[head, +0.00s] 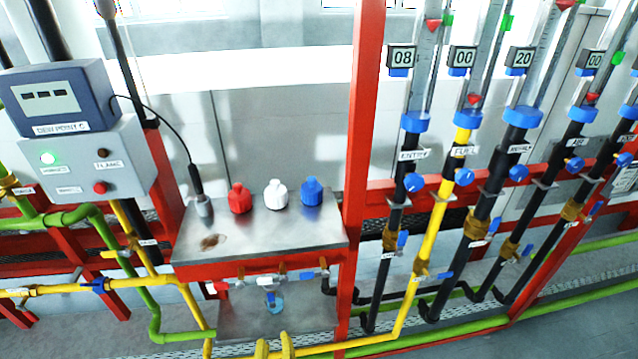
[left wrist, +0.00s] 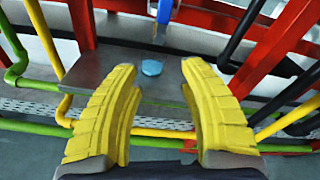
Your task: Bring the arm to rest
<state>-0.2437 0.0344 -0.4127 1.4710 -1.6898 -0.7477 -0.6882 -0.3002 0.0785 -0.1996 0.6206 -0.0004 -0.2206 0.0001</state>
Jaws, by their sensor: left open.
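My left gripper (head: 275,346) shows only as two yellow fingertips at the bottom edge of the head view, low in front of the metal shelf. In the left wrist view the same gripper (left wrist: 159,70) has its two ridged yellow fingers spread apart, with nothing held between them. Beyond the fingertips, a blue round piece (left wrist: 152,67) rests on a grey lower plate (left wrist: 100,66). The rest of my left arm is out of the head view. My right gripper is in neither view.
A metal shelf (head: 262,233) carries a red bottle (head: 240,199), a white bottle (head: 276,195) and a blue bottle (head: 312,192). A control box (head: 75,160) stands left. Red frame posts (head: 362,120), yellow pipes (head: 435,215) and green pipes (head: 140,285) surround the area.

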